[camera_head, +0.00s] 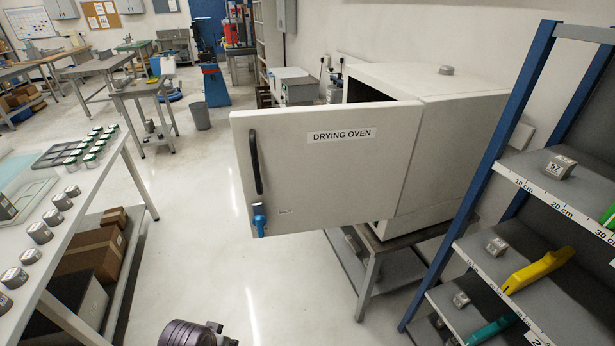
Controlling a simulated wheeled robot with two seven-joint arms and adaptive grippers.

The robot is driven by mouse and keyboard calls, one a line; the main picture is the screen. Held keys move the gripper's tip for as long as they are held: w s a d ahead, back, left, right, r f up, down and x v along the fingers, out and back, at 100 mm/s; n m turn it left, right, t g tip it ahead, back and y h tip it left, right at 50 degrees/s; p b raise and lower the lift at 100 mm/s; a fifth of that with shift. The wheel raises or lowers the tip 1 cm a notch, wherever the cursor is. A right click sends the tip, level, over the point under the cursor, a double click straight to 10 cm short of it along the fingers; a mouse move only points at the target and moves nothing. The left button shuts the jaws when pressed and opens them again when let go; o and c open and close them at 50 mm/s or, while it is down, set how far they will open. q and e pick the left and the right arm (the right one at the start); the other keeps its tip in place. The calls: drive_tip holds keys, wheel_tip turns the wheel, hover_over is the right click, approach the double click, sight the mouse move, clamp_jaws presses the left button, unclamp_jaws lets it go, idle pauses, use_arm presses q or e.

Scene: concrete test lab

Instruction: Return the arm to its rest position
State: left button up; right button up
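A dark, rounded part of my own arm shows at the bottom edge, left of centre. I cannot tell which arm it belongs to. Neither gripper shows in this view, so their state and anything they might hold are hidden. The white drying oven (455,135) stands on a grey metal stand (405,240). Its labelled door (325,180) stands ajar, with a dark gap behind its top edge. The door has a black handle (255,162) and a blue latch (260,220) on its left side.
A shelf rack with blue posts (520,165) stands close on the right, holding small metal blocks, a yellow tool (538,270) and a teal one (493,329). A white table (85,200) with jars and metal blocks is on the left. The floor between is clear.

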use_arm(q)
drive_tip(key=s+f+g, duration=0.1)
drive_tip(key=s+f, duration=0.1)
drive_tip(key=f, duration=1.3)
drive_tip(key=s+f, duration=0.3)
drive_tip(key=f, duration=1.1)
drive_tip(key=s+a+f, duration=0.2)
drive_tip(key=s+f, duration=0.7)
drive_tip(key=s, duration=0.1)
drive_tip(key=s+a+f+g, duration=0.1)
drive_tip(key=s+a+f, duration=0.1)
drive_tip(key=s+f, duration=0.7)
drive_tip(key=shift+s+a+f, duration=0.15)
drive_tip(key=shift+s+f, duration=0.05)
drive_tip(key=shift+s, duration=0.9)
